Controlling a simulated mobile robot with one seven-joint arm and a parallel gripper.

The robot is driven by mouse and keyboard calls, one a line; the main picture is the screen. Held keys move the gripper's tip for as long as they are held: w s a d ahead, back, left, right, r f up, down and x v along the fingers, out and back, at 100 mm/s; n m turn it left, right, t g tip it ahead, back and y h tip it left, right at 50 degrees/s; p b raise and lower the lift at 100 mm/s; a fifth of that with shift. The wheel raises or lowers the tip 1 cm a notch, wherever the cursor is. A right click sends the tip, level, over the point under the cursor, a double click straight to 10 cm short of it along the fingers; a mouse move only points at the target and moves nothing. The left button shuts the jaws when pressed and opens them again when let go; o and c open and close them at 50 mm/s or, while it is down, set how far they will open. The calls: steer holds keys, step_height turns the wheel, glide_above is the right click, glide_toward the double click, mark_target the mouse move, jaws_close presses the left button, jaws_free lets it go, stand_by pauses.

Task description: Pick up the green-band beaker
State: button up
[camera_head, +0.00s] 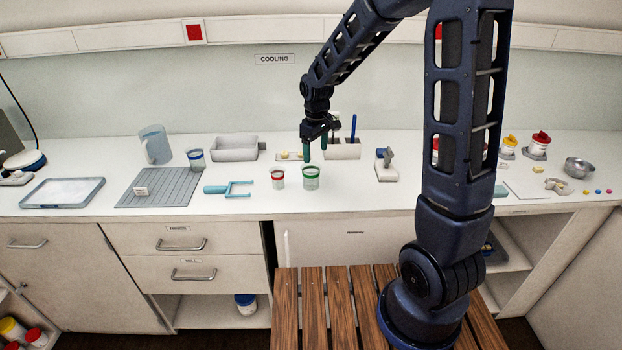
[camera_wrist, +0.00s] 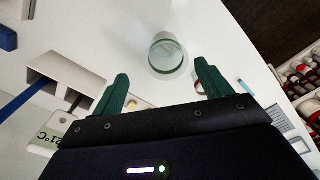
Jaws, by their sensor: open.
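The green-band beaker (camera_head: 311,180) stands upright on the white counter, a clear glass with a green band. My gripper (camera_head: 315,153) is open and empty, with its green fingers pointing down above and slightly behind the beaker. In the wrist view a clear beaker (camera_wrist: 168,58), likely the same one, shows just ahead of the gap between the fingertips of my gripper (camera_wrist: 161,72).
A red-band beaker (camera_head: 277,180) stands close to the left. A light-blue forked tool (camera_head: 228,188) lies farther left. A white pen holder (camera_head: 343,151) and a small device (camera_head: 386,172) stand behind and right. A blue-band beaker (camera_head: 196,162) is far left. The front counter edge is clear.

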mark_target(311, 179)
steer(key=shift+n, duration=0.3)
steer(key=shift+w+a+f, duration=0.1)
steer(key=shift+a+f, duration=0.15)
steer(key=shift+f, duration=1.85)
steer(key=shift+w+a+f, duration=0.1)
steer(key=shift+a+f, duration=0.15)
steer(key=shift+f, duration=1.8)
steer(key=shift+a+f, duration=0.25)
steer(key=shift+f, duration=1.85)
steer(key=c, duration=0.8)
